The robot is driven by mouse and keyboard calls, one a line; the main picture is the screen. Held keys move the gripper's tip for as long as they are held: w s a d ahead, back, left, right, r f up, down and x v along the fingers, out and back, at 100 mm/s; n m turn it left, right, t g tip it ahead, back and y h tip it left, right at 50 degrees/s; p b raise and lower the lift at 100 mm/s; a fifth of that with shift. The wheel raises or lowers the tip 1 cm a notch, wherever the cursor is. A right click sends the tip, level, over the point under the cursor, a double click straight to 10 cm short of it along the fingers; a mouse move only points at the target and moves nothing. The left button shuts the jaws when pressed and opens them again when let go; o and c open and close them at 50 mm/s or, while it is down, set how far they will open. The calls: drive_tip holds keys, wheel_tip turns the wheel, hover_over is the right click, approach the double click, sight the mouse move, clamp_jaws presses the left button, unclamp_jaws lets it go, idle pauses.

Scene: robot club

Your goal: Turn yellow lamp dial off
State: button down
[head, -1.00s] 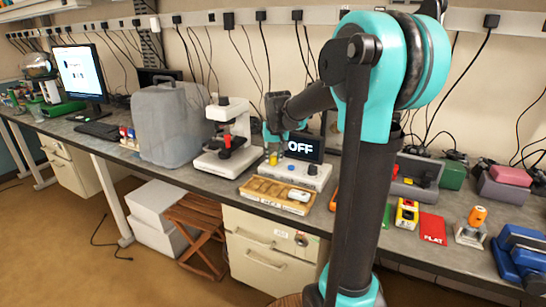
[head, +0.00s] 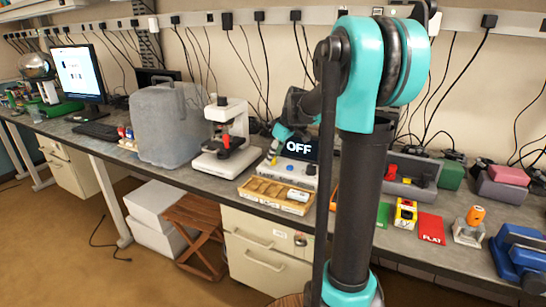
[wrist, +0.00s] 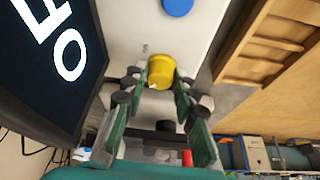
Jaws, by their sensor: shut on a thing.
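The yellow dial (head: 273,160) sits at the left end of the white lamp box (head: 292,172). In the wrist view the round yellow dial (wrist: 161,70) has a small white mark on its near edge. My gripper (wrist: 157,86) is shut on it, with one fingertip on each side. In the head view my gripper (head: 276,148) is tilted over the dial and partly hides it. The dark screen (head: 300,147) behind the box reads OFF. It also fills the left of the wrist view (wrist: 85,100). A blue dial (wrist: 177,6) is farther along the box.
A wooden tray (head: 247,195) with a white item lies in front of the box. A white microscope (head: 210,165) stands close on the left. A grey box with red and yellow controls (head: 410,190) is on the right, beyond my arm.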

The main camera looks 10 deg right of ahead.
drive_tip(key=shift+n, duration=0.6)
drive_tip(key=c, duration=1.2)
unclamp_jaws()
drive_tip(key=v, duration=1.2)
drive_tip(key=shift+w+d, duration=0.2)
drive_tip(key=shift+w, duration=0.05)
